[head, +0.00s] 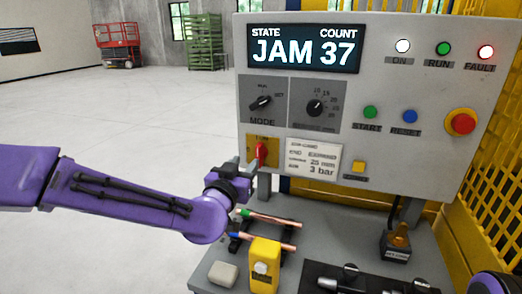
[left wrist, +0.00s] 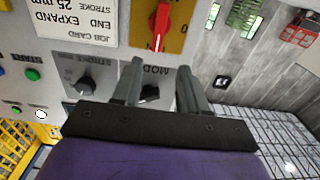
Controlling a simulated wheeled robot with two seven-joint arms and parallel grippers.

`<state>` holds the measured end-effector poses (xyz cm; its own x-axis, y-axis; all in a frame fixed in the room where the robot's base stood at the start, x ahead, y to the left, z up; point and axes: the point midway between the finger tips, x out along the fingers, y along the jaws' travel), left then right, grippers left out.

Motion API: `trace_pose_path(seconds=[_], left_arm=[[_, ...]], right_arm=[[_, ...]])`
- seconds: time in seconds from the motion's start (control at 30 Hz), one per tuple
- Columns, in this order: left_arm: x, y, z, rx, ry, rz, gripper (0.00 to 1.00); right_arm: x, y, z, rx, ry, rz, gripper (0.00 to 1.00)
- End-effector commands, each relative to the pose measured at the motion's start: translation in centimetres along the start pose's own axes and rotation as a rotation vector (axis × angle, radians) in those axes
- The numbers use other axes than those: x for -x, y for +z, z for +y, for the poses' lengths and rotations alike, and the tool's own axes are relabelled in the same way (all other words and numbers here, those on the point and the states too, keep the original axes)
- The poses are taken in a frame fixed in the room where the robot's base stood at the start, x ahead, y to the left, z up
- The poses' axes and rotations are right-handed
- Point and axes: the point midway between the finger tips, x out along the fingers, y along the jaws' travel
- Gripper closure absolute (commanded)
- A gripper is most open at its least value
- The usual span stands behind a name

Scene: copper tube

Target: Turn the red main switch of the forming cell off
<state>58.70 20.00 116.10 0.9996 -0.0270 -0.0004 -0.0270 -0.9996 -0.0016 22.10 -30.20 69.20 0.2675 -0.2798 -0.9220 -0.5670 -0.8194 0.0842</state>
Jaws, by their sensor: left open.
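The red main switch (head: 262,152) sits on a yellow plate at the lower left of the grey control panel (head: 215,108). Its handle stands upright along the panel face. In the left wrist view, upside down, the red switch (left wrist: 160,24) is at the top, with a "0" mark on its yellow plate (left wrist: 175,38). My left gripper (head: 248,168) is just in front of and slightly below the switch in the head view. Its fingers (left wrist: 160,66) are open and empty, with the switch beyond the tips, apart from them. My right gripper is not in view.
The display (head: 304,49) reads JAM 37, and the fault lamp (head: 486,52) glows red. A mode knob (head: 262,102) sits above the switch. Below are copper tubes (head: 270,219), a yellow block (head: 264,265) and a grey block (head: 223,274) on the bench. Open floor lies left.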

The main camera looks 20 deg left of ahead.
Motion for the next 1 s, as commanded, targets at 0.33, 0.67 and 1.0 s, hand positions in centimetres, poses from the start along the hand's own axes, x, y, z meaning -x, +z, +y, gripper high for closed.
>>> trace_pose_path(seconds=[0.33,0.67,1.0], left_arm=[[-7.6,-0.2,0.7,0.001,0.009,-0.004,0.57],[-10.0,0.1,0.6,0.000,0.009,-0.003,0.57],[-9.9,0.1,0.5,0.000,0.007,-0.003,1.00]], right_arm=[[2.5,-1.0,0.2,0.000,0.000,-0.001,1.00],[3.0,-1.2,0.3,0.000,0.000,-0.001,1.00],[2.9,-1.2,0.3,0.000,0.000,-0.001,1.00]])
